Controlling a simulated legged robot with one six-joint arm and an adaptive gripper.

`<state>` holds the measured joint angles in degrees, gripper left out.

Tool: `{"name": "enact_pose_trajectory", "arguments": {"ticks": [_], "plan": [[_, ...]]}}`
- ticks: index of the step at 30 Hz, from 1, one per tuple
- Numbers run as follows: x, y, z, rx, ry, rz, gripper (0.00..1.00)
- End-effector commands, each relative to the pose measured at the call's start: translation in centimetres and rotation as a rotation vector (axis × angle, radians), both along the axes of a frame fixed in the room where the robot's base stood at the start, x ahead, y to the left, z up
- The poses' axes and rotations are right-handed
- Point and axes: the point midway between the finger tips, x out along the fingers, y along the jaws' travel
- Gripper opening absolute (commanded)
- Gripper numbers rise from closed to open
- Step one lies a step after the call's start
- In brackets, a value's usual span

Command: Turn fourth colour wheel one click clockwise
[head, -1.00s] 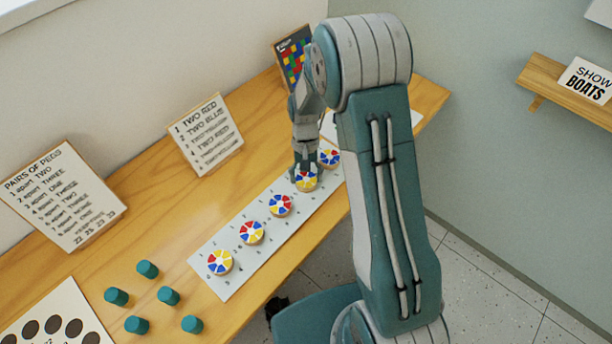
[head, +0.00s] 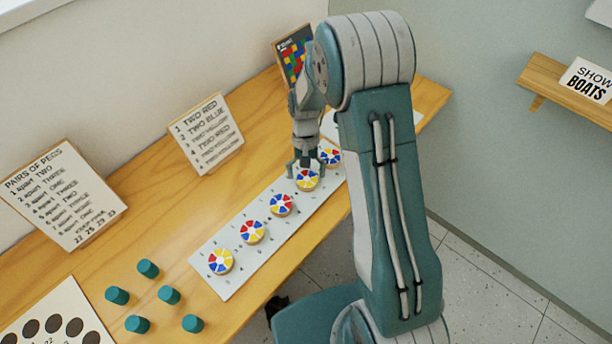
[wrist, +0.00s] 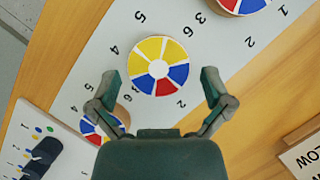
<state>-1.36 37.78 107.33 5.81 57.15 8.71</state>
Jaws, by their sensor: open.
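A row of colour wheels with red, blue, yellow and white sectors sits on a pale numbered strip (head: 237,262). Counting from the left, the fourth wheel (head: 308,181) is below my gripper (head: 306,170). In the wrist view the fourth wheel (wrist: 158,66) lies between the two spread fingers of my gripper (wrist: 160,85), its face fully visible, yellow towards the top left. My gripper is open, empty and appears to be above the wheel. Numbers are printed around the wheel.
The third wheel (head: 281,204) and fifth wheel (head: 330,157) are close on either side; a finger partly covers the fifth (wrist: 102,125) in the wrist view. Teal pegs (head: 168,295) stand at the lower left. A lettered card (head: 208,134) stands behind the strip.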

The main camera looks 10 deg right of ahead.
Motion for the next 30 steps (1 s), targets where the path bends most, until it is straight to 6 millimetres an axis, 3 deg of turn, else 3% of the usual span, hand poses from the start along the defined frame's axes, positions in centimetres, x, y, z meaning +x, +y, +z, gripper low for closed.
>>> {"name": "enact_pose_trajectory", "arguments": {"ticks": [15,21,30], "plan": [[3.9,-0.6,9.0,-0.001,-0.003,0.000,1.00],[4.2,-0.7,10.0,-0.001,-0.001,-0.001,1.00],[4.2,-0.7,10.1,-0.001,0.000,-0.001,1.00]]}}
